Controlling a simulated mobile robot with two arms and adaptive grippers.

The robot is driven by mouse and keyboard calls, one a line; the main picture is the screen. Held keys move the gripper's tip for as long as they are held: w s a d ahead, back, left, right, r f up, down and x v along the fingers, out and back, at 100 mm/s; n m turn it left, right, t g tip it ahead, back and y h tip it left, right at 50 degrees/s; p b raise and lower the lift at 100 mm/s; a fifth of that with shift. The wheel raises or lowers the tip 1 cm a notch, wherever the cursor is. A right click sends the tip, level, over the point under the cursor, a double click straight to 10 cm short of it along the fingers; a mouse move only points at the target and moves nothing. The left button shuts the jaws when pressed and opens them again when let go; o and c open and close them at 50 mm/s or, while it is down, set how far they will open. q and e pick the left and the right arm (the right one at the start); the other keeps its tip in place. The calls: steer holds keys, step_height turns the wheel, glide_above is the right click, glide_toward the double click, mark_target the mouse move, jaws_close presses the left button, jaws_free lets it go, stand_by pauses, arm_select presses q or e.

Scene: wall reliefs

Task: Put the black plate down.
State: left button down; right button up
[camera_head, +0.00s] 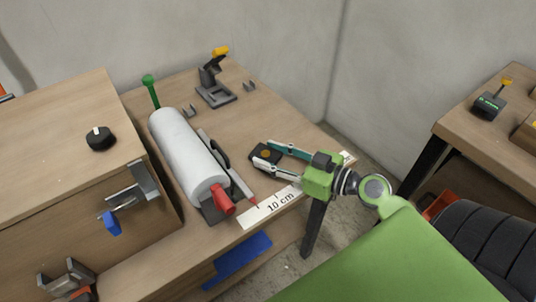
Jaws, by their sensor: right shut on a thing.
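The black plate (262,154) is a small dark piece with an orange-yellow spot, over the right part of the wooden workbench (310,136). My right gripper (264,153) reaches in from the right and is shut on it, one teal-sided finger on the far side and one pale finger on the near side. The fingertips hide part of its edges. I cannot tell whether the plate touches the bench top or is held just above it. My left gripper is not in view.
Left of the plate lie a white roll (186,150) with a red end and a dark tool with a red tip. A "10 cm" strip (270,207) lies along the front edge. A grey stand (214,92) is behind. Bare bench shows behind the plate.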

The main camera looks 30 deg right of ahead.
steer(key=shift+w+a+f, duration=0.2)
steer(key=shift+w+f, duration=0.3)
steer(key=shift+f, duration=0.1)
steer(key=shift+f, duration=0.1)
steer(key=o, duration=1.2)
